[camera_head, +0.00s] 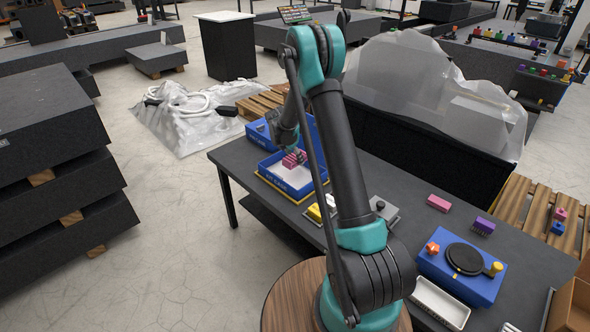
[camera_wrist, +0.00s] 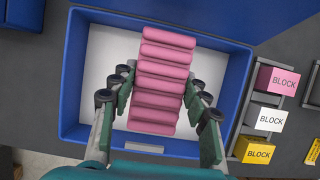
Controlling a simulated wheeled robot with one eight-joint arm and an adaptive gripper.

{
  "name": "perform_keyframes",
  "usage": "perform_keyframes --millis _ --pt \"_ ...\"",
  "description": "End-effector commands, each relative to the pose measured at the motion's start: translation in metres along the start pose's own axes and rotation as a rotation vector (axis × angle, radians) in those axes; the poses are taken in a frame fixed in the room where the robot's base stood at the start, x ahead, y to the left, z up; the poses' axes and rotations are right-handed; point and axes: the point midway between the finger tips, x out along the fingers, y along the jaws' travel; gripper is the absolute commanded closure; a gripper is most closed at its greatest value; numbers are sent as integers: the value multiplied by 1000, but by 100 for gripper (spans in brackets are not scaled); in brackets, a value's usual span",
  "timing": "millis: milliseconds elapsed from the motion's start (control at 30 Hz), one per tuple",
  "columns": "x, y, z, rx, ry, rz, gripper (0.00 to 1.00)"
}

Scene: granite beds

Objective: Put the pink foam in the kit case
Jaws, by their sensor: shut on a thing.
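The pink foam (camera_wrist: 160,82), a ribbed block, is between the fingers of my gripper (camera_wrist: 159,88) in the wrist view, and the gripper is shut on it. The blue kit case (camera_wrist: 240,92) with a pale floor lies beneath and around the foam in that view. In the head view the pink foam (camera_head: 293,160) shows over the far part of the kit case (camera_head: 290,188). I cannot tell whether its underside touches the case floor. My arm hides part of the case's right side in the head view.
Another blue bin (camera_head: 257,134) stands just behind the case. Pink (camera_wrist: 279,80), white (camera_wrist: 270,119) and yellow (camera_wrist: 254,150) blocks sit to the case's right. Farther right on the dark table are a pink piece (camera_head: 439,203), a purple block (camera_head: 484,226) and a blue device (camera_head: 452,282).

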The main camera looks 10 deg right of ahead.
Motion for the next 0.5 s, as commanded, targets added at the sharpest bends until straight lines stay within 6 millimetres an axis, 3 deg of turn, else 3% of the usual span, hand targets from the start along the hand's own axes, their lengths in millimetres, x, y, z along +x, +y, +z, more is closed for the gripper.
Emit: perform_keyframes --millis 500 --pt "50 0 -21 0 0 0 70"
